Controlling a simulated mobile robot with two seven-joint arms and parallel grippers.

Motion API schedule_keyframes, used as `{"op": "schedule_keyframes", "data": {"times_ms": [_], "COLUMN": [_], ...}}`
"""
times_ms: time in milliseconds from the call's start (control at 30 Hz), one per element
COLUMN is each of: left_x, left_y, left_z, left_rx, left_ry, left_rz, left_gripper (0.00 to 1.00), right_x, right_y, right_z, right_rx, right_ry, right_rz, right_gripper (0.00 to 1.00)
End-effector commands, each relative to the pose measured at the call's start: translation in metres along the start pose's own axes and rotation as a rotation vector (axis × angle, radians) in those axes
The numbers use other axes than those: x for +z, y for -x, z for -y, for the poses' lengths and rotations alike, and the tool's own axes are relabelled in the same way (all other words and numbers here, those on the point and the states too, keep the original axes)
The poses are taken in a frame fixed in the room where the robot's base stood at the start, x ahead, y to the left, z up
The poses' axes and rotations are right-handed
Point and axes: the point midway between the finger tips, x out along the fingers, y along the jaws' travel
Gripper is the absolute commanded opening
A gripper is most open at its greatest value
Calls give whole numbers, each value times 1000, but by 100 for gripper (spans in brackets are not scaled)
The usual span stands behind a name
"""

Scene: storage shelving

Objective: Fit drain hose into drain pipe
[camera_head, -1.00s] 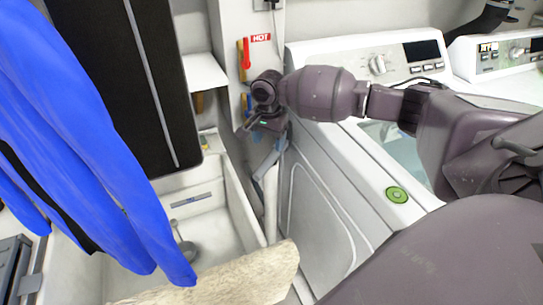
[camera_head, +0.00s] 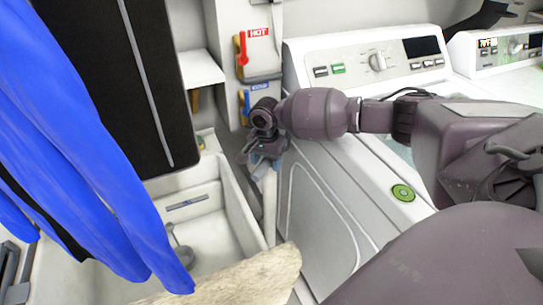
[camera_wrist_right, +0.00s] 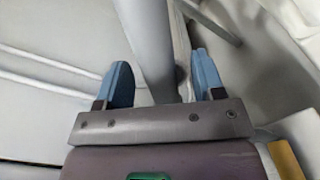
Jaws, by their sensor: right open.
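My right gripper (camera_head: 262,155) is in the narrow gap between the sink and the washer, below the wall valves. In the right wrist view its two blue fingers (camera_wrist_right: 163,80) stand apart and open. A smooth grey tube (camera_wrist_right: 150,40), which looks like the drain hose, runs between them; I cannot tell whether either finger touches it. In the head view a pale tube (camera_head: 270,205) stands upright below the gripper, beside the washer; I cannot tell if it is the same tube. The drain pipe cannot be made out clearly. My left gripper is out of view.
The white sink (camera_head: 238,205) is on the left. Blue cloth (camera_head: 75,130) hangs at the left. A wall box with a HOT label (camera_head: 258,32) is above the gripper.

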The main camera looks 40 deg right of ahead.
Motion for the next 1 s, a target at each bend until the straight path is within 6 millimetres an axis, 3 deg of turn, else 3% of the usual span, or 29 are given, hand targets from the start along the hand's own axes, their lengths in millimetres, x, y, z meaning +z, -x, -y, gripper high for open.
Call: {"op": "schedule_keyframes", "data": {"times_ms": [33, 400, 733, 867, 1000], "left_x": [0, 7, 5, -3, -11], "left_y": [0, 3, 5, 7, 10], "left_z": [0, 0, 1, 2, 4], "left_rx": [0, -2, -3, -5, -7], "left_ry": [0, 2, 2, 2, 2], "left_rz": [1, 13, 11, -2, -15], "left_gripper": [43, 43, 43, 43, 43], "right_x": [0, 0, 0, 0, 0], "right_y": [0, 0, 11, 33, 68], "right_z": [0, 0, 0, 1, 1], "right_rx": [0, 0, -2, -5, -7], "right_ry": [0, 0, 0, 0, 1], "right_rz": [0, 0, -1, -3, -3], "right_gripper": [58, 3, 3, 3, 3]}}
